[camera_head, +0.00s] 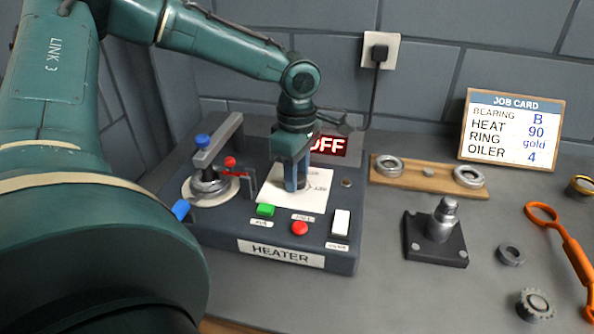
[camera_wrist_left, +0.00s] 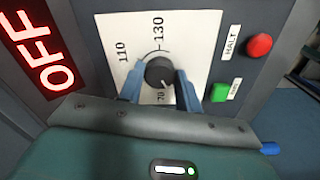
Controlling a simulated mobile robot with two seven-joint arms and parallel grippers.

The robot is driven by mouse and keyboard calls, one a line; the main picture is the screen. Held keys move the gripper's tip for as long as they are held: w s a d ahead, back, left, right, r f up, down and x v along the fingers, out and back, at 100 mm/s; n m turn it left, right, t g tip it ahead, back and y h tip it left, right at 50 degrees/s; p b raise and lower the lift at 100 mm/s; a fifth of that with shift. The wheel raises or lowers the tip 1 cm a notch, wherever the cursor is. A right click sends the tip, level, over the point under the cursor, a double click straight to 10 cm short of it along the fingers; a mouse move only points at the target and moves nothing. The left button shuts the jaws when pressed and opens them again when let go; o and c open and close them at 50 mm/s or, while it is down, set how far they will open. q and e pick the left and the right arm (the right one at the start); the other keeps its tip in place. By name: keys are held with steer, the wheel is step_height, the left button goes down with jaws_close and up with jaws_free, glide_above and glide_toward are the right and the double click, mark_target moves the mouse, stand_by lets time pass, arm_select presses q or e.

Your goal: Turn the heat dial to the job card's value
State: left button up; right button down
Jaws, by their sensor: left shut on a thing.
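The heat dial (camera_wrist_left: 160,73) is a round black knob on a white scale plate (camera_wrist_left: 105,35) on the heater (camera_head: 345,258). In the left wrist view the numbers 110, 130 and 70 show around it. A light mark on the knob seems to face the 70 side, but its exact reading is unclear. My left gripper (camera_head: 293,182) is shut on the dial from above, with one blue finger on each side; its fingers also show in the left wrist view (camera_wrist_left: 160,80). The job card (camera_head: 511,130) reads heat 90. My right gripper is not in view.
The heater display (camera_head: 328,146) reads OFF. A green button (camera_head: 265,210), a red button (camera_head: 299,228) and a white switch (camera_head: 340,222) sit near the dial. A clamp-like arm (camera_head: 218,140) stands left of it. Rings and a dark stand (camera_head: 436,245) lie right.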

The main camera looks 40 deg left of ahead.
arm_select(q)
steer(key=shift+c, duration=0.7)
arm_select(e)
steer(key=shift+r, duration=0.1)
arm_select(q)
steer(key=shift+r+m, duration=0.1)
steer(key=shift+m, duration=0.2)
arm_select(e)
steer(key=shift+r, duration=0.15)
arm_select(q)
steer(key=shift+m+p, duration=0.55)
steer(key=shift+m, duration=0.05)
steer(key=m+p, duration=0.1)
steer(key=m, duration=0.3)
steer(key=shift+p, duration=0.4)
steer(key=m, duration=0.3)
steer(key=shift+p, duration=0.4)
steer(key=m, duration=0.3)
steer(key=shift+m+p, duration=0.3)
steer(key=shift+p, duration=0.05)
steer(key=m+p, duration=0.1)
steer(key=m, duration=0.4)
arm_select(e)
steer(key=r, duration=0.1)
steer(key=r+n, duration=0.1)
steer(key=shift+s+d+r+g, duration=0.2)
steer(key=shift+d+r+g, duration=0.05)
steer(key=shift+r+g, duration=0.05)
arm_select(q)
steer(key=shift+m, duration=0.3)
